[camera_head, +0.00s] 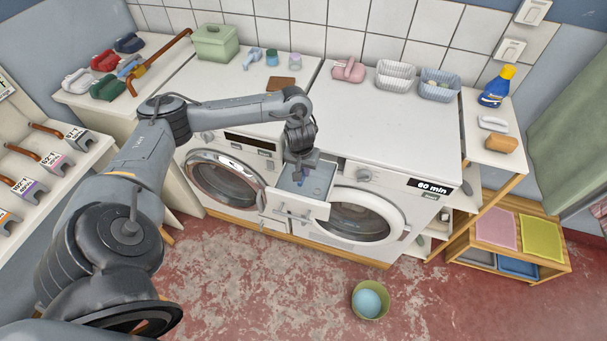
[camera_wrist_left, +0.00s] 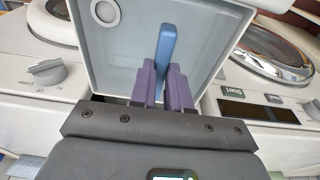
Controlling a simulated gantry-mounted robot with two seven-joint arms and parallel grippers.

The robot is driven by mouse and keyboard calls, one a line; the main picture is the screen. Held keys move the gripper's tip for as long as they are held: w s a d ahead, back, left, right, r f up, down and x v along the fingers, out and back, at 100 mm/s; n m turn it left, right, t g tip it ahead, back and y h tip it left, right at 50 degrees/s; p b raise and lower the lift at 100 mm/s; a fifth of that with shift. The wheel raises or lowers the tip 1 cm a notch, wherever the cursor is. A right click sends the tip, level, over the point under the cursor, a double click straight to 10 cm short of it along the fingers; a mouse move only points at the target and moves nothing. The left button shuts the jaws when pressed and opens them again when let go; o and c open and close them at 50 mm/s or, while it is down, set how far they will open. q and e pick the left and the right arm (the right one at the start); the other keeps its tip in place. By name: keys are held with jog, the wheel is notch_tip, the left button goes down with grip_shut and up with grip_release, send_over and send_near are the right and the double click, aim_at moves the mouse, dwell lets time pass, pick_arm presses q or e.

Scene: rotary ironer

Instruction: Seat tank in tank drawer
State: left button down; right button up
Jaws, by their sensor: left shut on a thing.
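The tank drawer (camera_head: 294,207) is pulled out from between the two washer-like machines, its top open. My left gripper (camera_head: 300,175) reaches down into it from above. In the left wrist view, the purple fingers of my left gripper (camera_wrist_left: 164,88) are shut on the upright blue handle (camera_wrist_left: 166,45) of the tank. A pale grey surface with a round ring (camera_wrist_left: 105,12) lies beneath and fills the space between the machines; I cannot tell tank from drawer floor there. The arm and fingers hide much of the drawer's inside. My right gripper is not in view.
The left machine's round door (camera_head: 222,180) and the right machine's door (camera_head: 362,218) flank the drawer. A control knob (camera_head: 364,175) is close on its right. Baskets (camera_head: 395,75) and a pink object (camera_head: 348,70) sit on top. A green bowl (camera_head: 370,300) stands on the floor.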

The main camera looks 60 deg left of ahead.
pick_arm(q)
notch_tip(320, 180, down, 3)
jog(key=shift+r, duration=0.1)
dwell(0.4)
jog(key=c, duration=1.1)
grip_release()
